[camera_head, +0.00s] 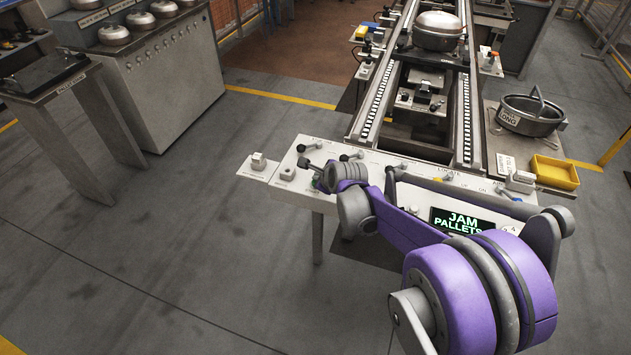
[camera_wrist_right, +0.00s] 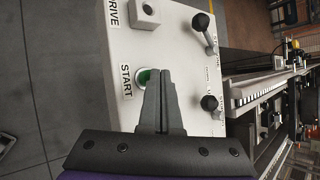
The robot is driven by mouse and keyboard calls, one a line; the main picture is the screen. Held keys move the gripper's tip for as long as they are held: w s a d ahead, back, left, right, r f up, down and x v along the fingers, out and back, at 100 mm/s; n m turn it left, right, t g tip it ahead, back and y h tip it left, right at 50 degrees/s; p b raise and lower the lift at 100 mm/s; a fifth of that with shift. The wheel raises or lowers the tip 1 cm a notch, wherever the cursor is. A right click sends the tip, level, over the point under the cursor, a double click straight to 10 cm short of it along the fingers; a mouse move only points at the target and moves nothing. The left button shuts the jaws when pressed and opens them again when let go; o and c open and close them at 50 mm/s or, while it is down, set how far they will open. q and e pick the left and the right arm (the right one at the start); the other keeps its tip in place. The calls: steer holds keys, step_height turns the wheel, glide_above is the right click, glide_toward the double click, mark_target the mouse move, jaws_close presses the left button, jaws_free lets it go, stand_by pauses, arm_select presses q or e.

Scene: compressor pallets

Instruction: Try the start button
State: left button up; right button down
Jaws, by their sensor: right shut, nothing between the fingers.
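The green start button (camera_wrist_right: 143,76) sits in a pale ring on the white control panel (camera_wrist_right: 183,60), beside the printed word START. My right gripper (camera_wrist_right: 161,72) is shut and empty. Its fingertips lie over the right side of the button in the right wrist view and hide part of it. I cannot tell whether they touch it. In the head view, my purple right arm reaches across the panel (camera_head: 318,148) to its left end, where the right gripper (camera_head: 317,174) is small and partly hidden. My left gripper is out of view.
A black-knobbed lever (camera_wrist_right: 202,22) and another black knob (camera_wrist_right: 209,103) stand near the fingers. A display (camera_head: 462,221) reads JAM PALLETS. Behind the panel run conveyor rails (camera_head: 382,88) with a domed compressor (camera_head: 437,30). A yellow bin (camera_head: 555,172) sits right.

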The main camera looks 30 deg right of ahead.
steer(key=shift+f+b, duration=0.35)
steer(key=shift+f, duration=0.05)
stand_by(0.6)
steer(key=shift+r+p, duration=0.65)
steer(key=shift+r, duration=0.3)
step_height(320, 180, up, 5)
steer(key=p, duration=0.3)
stand_by(0.7)
